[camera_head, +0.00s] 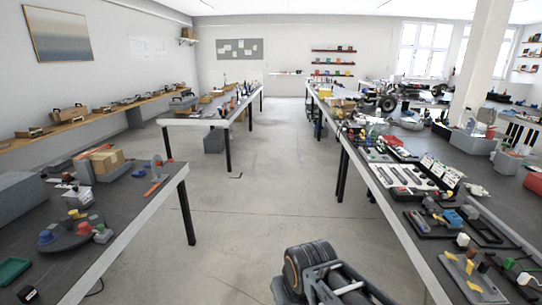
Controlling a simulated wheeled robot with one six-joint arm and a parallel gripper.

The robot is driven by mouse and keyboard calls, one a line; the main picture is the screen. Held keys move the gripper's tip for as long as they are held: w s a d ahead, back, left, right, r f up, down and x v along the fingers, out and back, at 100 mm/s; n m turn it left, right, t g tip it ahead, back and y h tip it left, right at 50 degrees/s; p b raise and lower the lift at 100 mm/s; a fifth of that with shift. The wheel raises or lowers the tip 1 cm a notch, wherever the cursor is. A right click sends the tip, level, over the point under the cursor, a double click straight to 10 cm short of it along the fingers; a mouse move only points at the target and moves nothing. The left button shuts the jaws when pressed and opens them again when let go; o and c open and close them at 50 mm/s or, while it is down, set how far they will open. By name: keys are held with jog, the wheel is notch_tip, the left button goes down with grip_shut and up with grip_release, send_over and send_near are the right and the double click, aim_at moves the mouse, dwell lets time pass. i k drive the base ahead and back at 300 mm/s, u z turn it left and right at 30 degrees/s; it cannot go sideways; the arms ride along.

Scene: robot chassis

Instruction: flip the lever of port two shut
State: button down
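I cannot make out which lever belongs to port two. Several small devices with knobs or handles stand on the right table. A grey plate (466,279) with yellow and coloured parts lies near its front right corner. A black board with a blue block (453,217) lies behind it. Light panels with dark slots (402,176) lie farther back on the same table. Their labels and lever positions are too small to read. My folded dark grey arm shows at the bottom centre, apart from both tables. I cannot make out any gripper fingers.
The right table's edge (400,238) runs along the aisle. A left table (134,216) holds a dark round tray (72,238) with coloured knobs and a green tray (12,270). Another table (186,122) stands behind it. The concrete floor (262,185) between the tables is clear.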

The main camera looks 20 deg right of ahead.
aim_at(470, 265)
jog(key=z, duration=1.15)
jog(key=i, duration=1.3)
jog(key=z, duration=1.1)
